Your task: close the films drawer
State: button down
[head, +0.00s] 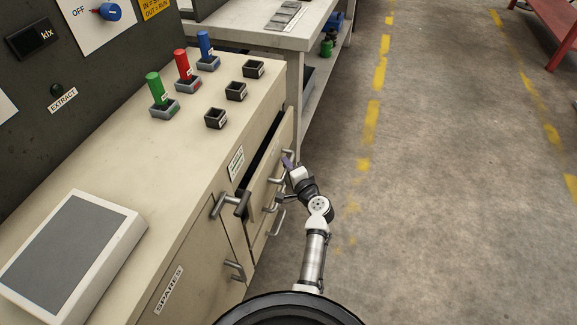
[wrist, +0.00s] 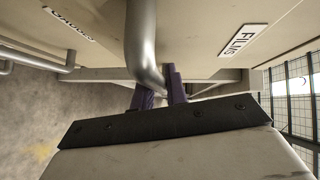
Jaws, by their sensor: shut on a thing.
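The films drawer (head: 262,192) is the top drawer on the cabinet's right side in the head view. It stands partly pulled out, with a dark gap behind its front. In the wrist view its front carries a FILMS label (wrist: 243,40) and a grey bar handle (wrist: 142,45). The fingers partly hide the grip.
The cabinet top (head: 185,150) holds green, red and blue pegs in sockets, empty black sockets and a grey-screened panel (head: 75,255). More handles, including a lower one (head: 277,222), stick out from the cabinet front. Open concrete floor (head: 440,200) lies to the right.

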aim_at(276, 163)
jog(key=shift+w+a+r, duration=0.1)
jog(key=shift+w+a, duration=0.2)
jog(key=shift+a, duration=0.6)
jog(key=shift+w+a, duration=0.3)
jog(key=shift+a, duration=0.6)
jog(key=c, duration=1.4)
grip_release()
jog(key=shift+a, duration=0.1)
jog(key=shift+s+d, duration=0.25)
jog(key=shift+s, duration=0.15)
jog(key=b+v, duration=0.1)
jog(key=v, duration=1.2)
jog(key=shift+d, duration=0.1)
